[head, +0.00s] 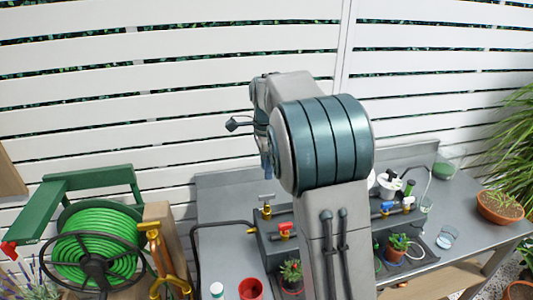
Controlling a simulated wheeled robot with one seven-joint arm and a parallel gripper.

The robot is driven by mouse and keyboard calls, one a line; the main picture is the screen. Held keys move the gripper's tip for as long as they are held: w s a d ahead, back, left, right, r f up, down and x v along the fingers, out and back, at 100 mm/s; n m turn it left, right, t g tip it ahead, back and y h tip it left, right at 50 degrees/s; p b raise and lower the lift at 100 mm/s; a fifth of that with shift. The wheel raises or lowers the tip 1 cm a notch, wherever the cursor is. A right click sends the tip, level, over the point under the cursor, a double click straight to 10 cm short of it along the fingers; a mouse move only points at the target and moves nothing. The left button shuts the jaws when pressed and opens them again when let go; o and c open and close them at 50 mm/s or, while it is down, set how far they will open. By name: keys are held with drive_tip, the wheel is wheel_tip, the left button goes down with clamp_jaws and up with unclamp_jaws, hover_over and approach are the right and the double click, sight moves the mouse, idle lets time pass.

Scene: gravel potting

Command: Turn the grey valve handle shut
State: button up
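The grey valve handle (266,197) sits on a brass valve at the left end of the dark manifold box on the grey bench. It looks like a flat T-shaped bar, seen from above. My arm rises through the middle of the head view and bends over the bench. The end of my gripper (266,165) shows only in part, pointing down beside the big teal joint, and appears above the grey handle in the picture. Its fingers are mostly hidden, so I cannot tell if they are open, or how far they are from the handle.
A red-handled valve (287,229) stands close to the grey one. A blue-handled valve (388,207) is right of my arm. A black hose (194,245) runs at left. A red cup (250,288), a potted cactus (291,271) and a green hose reel (95,245) stand nearby.

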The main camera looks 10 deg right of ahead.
wheel_tip(320, 180, up, 5)
drive_tip(key=shift+f, duration=0.1)
idle(0.4)
